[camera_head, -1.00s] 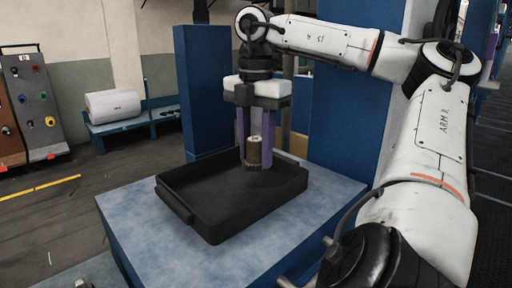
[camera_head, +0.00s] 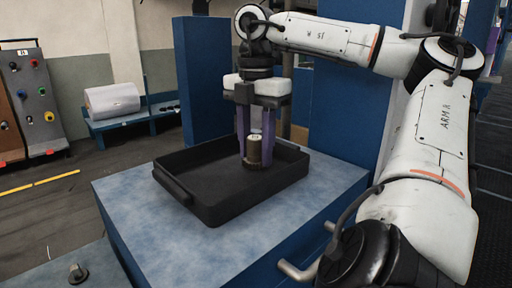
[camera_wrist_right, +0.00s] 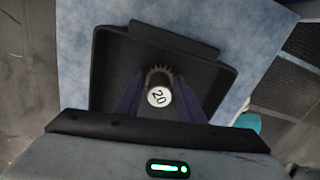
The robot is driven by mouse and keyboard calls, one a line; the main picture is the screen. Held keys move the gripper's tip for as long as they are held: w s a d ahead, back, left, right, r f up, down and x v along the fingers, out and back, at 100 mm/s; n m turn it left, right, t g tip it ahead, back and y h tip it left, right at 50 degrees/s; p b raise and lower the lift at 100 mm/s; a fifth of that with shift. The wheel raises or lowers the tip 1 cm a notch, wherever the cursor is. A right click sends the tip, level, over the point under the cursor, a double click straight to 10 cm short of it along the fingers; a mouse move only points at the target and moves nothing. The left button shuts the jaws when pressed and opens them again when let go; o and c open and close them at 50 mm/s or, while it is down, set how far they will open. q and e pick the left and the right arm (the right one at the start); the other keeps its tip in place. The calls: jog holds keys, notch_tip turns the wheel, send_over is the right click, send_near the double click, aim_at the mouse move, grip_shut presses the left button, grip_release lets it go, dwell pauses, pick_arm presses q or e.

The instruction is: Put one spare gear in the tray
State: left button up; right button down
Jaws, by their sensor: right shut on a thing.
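The black tray (camera_head: 215,205) lies on the blue table top; it also shows in the right wrist view (camera_wrist_right: 105,60). My right gripper (camera_head: 255,155) points straight down inside the tray's outline, towards its far right part. Its purple fingers are shut on a spare gear (camera_head: 253,152), a brown cylinder with a toothed lower end and a pale top. In the right wrist view the gear (camera_wrist_right: 158,95) shows a white disc marked 20 between the fingers. Whether the gear touches the tray floor I cannot tell. My left gripper is not in view.
The blue table (camera_head: 240,245) has free room in front of the tray. A blue panel (camera_head: 205,85) stands behind it. A small metal gear-like part (camera_head: 77,273) sits on a lower surface at front left. A white roll (camera_head: 112,103) rests on a bench farther back.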

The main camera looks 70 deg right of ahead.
aim_at(256, 137)
jog(key=c, duration=1.2)
grip_release()
jog(key=shift+o, duration=0.5)
notch_tip(256, 137, up, 10)
jog(key=shift+f+p, duration=0.25)
jog(key=shift+p, duration=0.95)
jog(key=shift+r, duration=0.4)
